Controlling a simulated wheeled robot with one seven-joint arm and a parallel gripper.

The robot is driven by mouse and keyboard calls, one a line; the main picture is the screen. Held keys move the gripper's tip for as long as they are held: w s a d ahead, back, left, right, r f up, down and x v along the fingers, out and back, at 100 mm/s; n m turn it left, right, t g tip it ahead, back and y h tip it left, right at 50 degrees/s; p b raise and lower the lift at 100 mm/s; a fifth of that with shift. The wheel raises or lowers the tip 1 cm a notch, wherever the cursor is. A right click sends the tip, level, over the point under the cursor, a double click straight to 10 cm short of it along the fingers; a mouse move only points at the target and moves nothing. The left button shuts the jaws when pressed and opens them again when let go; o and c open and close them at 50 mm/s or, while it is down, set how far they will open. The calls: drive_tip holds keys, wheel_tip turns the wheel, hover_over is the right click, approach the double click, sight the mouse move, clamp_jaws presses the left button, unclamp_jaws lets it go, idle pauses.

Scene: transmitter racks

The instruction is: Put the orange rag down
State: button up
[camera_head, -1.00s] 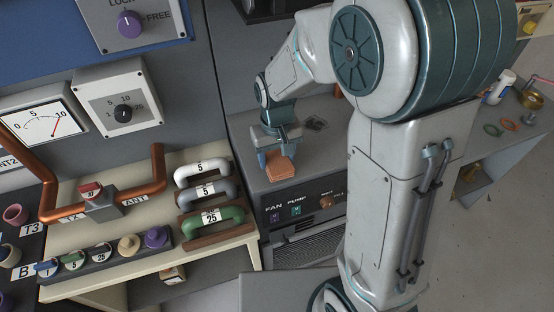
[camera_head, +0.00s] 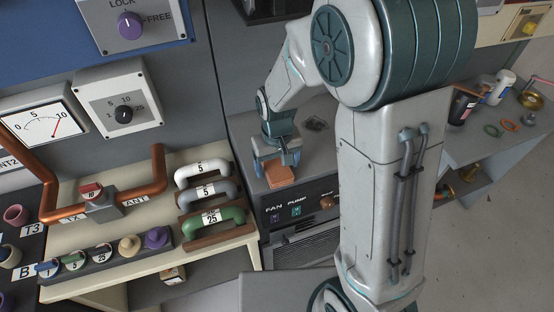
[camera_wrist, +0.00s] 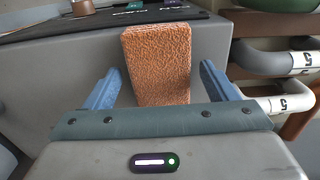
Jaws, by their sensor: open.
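The orange rag (camera_head: 279,173) is a folded, textured block lying on top of the grey cabinet (camera_head: 244,131) with the FAN and PUMP panel. In the wrist view the rag (camera_wrist: 158,62) lies between the two blue fingers, with a gap on either side. My gripper (camera_head: 275,167) is open around the rag and points down over the cabinet top. In the wrist view my gripper (camera_wrist: 162,85) shows both fingertips apart from the rag. The rag's near end is hidden behind the gripper body in that view.
White, grey and green handles (camera_head: 212,216) stand on the cream bench just left of the cabinet. A small dark item (camera_head: 316,123) lies behind the gripper on the cabinet top.

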sight(277, 166)
wheel_tip(277, 166, up, 12)
drive_tip(key=s+d+r+m+t, duration=0.3)
drive_tip(key=s+d+r, duration=0.1)
drive_tip(key=s+d, duration=0.8)
drive_tip(key=shift+s+t+b, duration=0.4)
